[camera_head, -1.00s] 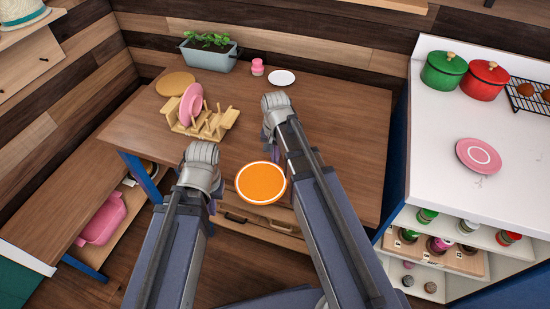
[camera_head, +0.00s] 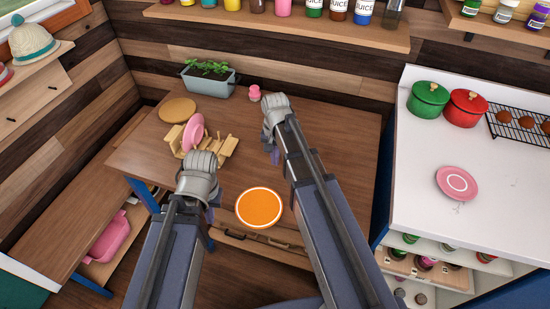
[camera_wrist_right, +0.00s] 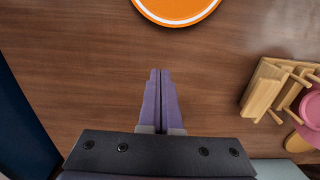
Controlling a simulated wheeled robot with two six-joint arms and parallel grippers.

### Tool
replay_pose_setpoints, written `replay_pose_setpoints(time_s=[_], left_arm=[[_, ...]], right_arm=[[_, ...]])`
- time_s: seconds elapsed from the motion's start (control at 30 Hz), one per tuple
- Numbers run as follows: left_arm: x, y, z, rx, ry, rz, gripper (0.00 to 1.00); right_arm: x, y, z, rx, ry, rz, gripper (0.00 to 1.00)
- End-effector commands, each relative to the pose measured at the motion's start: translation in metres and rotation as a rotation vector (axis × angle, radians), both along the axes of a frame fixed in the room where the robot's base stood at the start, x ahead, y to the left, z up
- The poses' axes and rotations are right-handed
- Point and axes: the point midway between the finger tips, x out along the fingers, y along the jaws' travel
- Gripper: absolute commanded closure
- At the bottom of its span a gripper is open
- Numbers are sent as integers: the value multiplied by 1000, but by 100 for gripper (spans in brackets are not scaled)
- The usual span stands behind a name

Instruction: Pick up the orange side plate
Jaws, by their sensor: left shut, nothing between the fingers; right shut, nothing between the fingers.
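The orange side plate (camera_head: 259,207) with a white ring near its rim lies flat on the wooden table (camera_head: 335,130), near the front edge. It also shows at the top of the right wrist view (camera_wrist_right: 178,8), partly cut off. My left gripper (camera_head: 213,200) is left of the plate, its fingers mostly hidden behind the wrist. My right gripper (camera_head: 274,155) is over the table behind the plate. In the right wrist view its purple fingers (camera_wrist_right: 160,75) are together and empty, apart from the plate.
A wooden rack (camera_head: 222,147) with a pink plate (camera_head: 193,132) stands left of my right arm. A round board (camera_head: 178,110), a planter (camera_head: 210,84) and a pink jar (camera_head: 254,93) are at the back. A white counter (camera_head: 490,205) with pots stands right.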

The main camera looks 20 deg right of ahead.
Motion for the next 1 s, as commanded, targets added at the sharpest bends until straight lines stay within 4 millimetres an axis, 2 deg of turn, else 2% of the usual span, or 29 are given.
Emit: replay_pose_setpoints(time_s=[0.07, 0.13, 0.2, 0.27, 0.4, 0.5, 0.6, 0.73, 1.0], left_arm=[[0, 0, 3, 0, 0, 0, 100], [0, 0, 2, 0, 0, 0, 100], [0, 0, 1, 0, 0, 0, 100], [0, 0, 1, 0, 0, 0, 100], [0, 0, 1, 0, 0, 0, 100], [0, 0, 1, 0, 0, 0, 100], [0, 0, 1, 0, 0, 0, 100], [0, 0, 1, 0, 0, 0, 100], [0, 0, 1, 0, 0, 0, 100]], right_arm=[[0, 0, 3, 0, 0, 0, 100], [-2, 2, 2, -1, 1, 7, 93], [-12, 12, 1, -6, 4, 58, 85], [-31, 28, 1, -14, 10, 152, 79], [-87, 72, 2, -45, 31, 464, 63], [-122, 93, 2, -66, 49, 666, 52], [-146, 106, 2, -80, 62, 815, 52], [-159, 113, 3, -90, 71, 912, 52], [-159, 114, 3, -90, 73, 924, 52]])
